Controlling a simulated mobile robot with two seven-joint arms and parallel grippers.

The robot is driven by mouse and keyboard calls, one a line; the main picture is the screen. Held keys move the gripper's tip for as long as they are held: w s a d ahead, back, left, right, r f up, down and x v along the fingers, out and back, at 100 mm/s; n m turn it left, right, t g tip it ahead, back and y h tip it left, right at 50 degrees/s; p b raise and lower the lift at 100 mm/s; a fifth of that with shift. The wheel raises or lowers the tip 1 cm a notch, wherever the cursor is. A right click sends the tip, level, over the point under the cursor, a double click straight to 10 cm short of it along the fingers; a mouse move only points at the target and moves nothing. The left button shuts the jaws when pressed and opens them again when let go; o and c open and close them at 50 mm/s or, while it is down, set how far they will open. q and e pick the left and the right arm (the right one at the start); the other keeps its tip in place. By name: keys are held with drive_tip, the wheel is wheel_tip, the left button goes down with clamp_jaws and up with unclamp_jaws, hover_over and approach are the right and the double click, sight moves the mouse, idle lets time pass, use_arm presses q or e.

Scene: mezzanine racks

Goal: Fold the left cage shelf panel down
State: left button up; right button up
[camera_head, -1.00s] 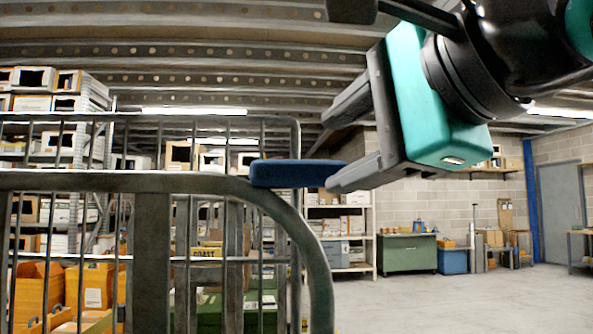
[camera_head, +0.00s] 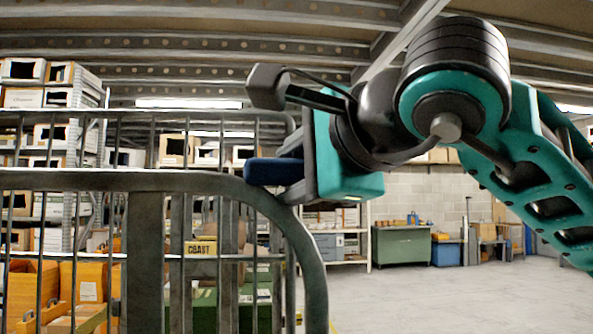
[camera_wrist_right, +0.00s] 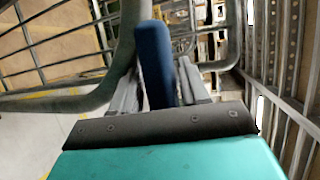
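A grey tubular cage frame (camera_head: 312,262) with upright bars fills the left and lower left of the head view. A dark blue grip (camera_head: 268,171) sticks out at its upper right corner. My right gripper (camera_head: 292,171) comes in from the right at this grip, its fingers close on both sides of it. In the right wrist view the blue grip (camera_wrist_right: 154,62) stands between the two grey fingers (camera_wrist_right: 155,92), with little or no gap. Which bars belong to the shelf panel I cannot tell. My left gripper is not in view.
Behind the cage are shelves with boxes (camera_head: 24,97) and orange bins (camera_head: 88,283). A green cabinet (camera_head: 401,247) and a blue bin (camera_head: 446,253) stand by the far wall. The floor (camera_head: 440,300) right of the cage is clear.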

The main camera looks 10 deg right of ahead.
clamp_jaws()
drive_tip(key=shift+w, duration=0.2)
drive_tip(key=w+f+p, duration=0.1)
drive_tip(key=w+p, duration=0.2)
drive_tip(key=w, duration=0.9)
drive_tip(key=w+f+g+p, duration=0.1)
drive_tip(key=w+p, duration=0.3)
drive_tip(key=w, duration=0.8)
drive_tip(key=shift+w+f, duration=0.15)
drive_tip(key=shift+f, duration=0.3)
drive_tip(key=shift+a, duration=0.1)
